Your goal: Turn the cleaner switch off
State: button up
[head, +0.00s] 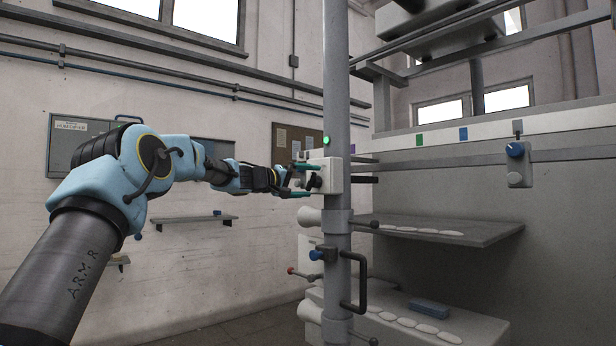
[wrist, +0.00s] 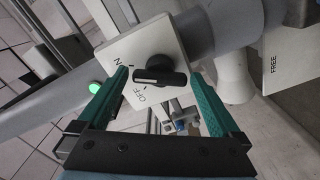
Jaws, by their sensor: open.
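The cleaner switch is a black rotary knob (wrist: 160,77) on a pale plate (wrist: 115,49) marked ON and OFF in the wrist view. Its white pointer line is at the left end of the bar, near the marks; I cannot tell exactly which mark it meets. In the head view the knob (head: 315,182) sits on a white box (head: 333,173) on the grey post. A green lamp (head: 326,141) glows above the box; it also shows in the wrist view (wrist: 96,88). My gripper (head: 308,181) is open, with a teal finger on each side of the knob, apparently clear of it.
The grey post (head: 337,85) stands right behind the box. Below are a blue knob (head: 316,255), a black handle (head: 358,285) and pale cones. A shelf (head: 450,229) and another blue-knobbed box (head: 517,165) are to the right. A plate marked FREE (wrist: 287,60) shows in the wrist view.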

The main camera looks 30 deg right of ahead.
jog(key=shift+d, duration=0.15)
jog(key=shift+c, duration=0.4)
jog(key=c, duration=1.1)
jog(key=shift+c, duration=0.2)
jog(key=shift+n, duration=0.4)
jog(key=shift+f+n+b, duration=0.1)
jog(key=shift+n+b, duration=0.45)
jog(key=shift+n, duration=0.35)
jog(key=n, duration=0.3)
jog(key=shift+n, duration=0.3)
jog(key=n, duration=0.5)
jog(key=shift+n+p, duration=0.3)
jog(key=shift+p, duration=0.05)
jog(key=shift+f, duration=0.1)
jog(key=o, duration=1.2)
